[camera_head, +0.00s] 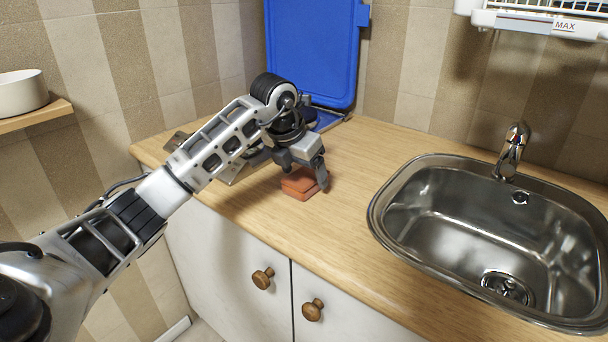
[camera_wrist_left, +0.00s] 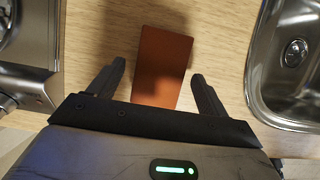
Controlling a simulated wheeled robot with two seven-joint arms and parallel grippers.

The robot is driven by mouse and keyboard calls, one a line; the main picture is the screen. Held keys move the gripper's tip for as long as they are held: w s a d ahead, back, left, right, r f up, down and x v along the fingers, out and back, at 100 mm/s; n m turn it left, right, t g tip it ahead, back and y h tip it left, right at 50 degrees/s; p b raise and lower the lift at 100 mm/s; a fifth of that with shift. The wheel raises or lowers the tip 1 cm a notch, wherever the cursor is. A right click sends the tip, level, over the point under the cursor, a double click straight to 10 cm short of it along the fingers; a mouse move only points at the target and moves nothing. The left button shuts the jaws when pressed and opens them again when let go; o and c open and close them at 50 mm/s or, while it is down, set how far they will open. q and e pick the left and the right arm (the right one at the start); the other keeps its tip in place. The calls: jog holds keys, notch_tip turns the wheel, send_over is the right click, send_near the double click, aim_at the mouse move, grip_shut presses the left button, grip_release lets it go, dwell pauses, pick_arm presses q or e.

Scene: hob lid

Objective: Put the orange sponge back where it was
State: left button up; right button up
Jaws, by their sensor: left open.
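The orange sponge (camera_head: 298,185) is a flat orange-brown block lying on the wooden counter, left of the sink. In the left wrist view the sponge (camera_wrist_left: 160,66) lies beyond and partly between the open fingers, its near end close to the palm. My left gripper (camera_head: 308,178) is over the sponge, fingers pointing down; in the wrist view its two fingers (camera_wrist_left: 158,82) stand apart on either side, with gaps to the sponge. Whether a finger touches the sponge cannot be told. My right gripper is in neither view.
A steel sink (camera_head: 460,220) with a tap (camera_head: 513,150) is set into the counter (camera_head: 335,215) at right. A hob (camera_wrist_left: 28,80) is at left, under a raised blue lid (camera_head: 312,50). A dish rack (camera_head: 540,20) hangs above. Bare counter lies between sponge and sink.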

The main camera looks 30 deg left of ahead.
pick_arm(q)
jog(key=v, duration=1)
jog(key=shift+r, duration=0.25)
jog(key=shift+s, duration=0.15)
